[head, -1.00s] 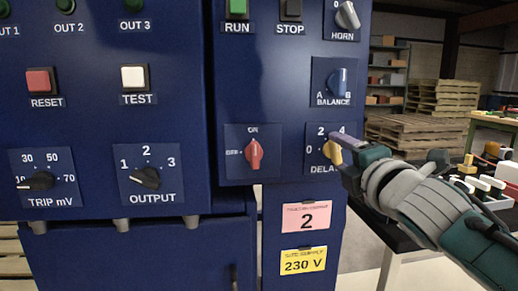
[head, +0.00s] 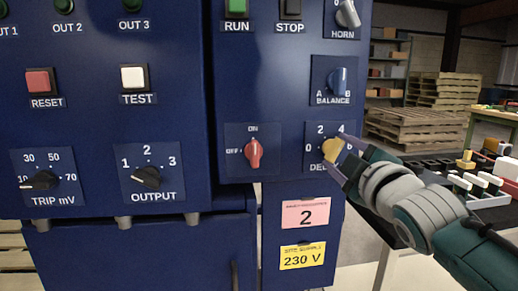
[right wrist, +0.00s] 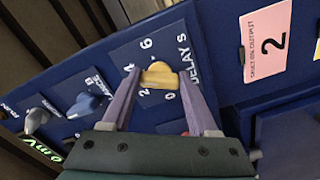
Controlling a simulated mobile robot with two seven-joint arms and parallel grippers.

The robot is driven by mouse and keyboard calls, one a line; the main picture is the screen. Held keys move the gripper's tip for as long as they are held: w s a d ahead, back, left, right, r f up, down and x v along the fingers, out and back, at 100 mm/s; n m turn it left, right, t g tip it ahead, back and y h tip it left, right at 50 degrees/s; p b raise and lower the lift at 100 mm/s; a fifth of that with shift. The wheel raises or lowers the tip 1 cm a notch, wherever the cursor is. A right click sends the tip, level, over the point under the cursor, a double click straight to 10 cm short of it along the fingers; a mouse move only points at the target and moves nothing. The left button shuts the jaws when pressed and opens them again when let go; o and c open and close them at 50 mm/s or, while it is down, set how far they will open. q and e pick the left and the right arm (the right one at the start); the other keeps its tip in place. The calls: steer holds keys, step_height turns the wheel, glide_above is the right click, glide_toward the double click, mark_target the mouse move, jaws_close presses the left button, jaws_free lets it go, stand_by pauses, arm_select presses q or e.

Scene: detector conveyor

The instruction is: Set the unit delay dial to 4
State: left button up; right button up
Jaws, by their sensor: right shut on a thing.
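The unit delay dial is a yellow knob (head: 332,149) on a blue plate at the lower right of the panel. Its scale reads 0, 2, 4 and 6. My right gripper (head: 334,156) is shut on the knob, with a finger on either side of it. The right wrist view shows the yellow knob (right wrist: 158,77) between the two fingertips of my right gripper (right wrist: 161,81). The knob seems to point to the upper part of the scale, but I cannot tell exactly which number. Part of the DELAY label is hidden behind the fingers. My left gripper is not in view.
The blue balance knob (head: 338,80) is just above, and the red on/off knob (head: 254,152) is to the left. A dark table (head: 490,201) with several small parts stands at the right. Wooden pallets (head: 408,128) are behind.

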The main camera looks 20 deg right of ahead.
steer(key=shift+m, duration=0.3)
steer(key=o, duration=1.4)
steer(key=shift+s, duration=0.1)
steer(key=shift+s+a, duration=0.1)
steer(key=shift+s, duration=0.25)
steer(key=p+v, duration=0.1)
steer(key=v, duration=0.8)
steer(key=shift+p, duration=0.3)
steer(key=shift+r, duration=0.1)
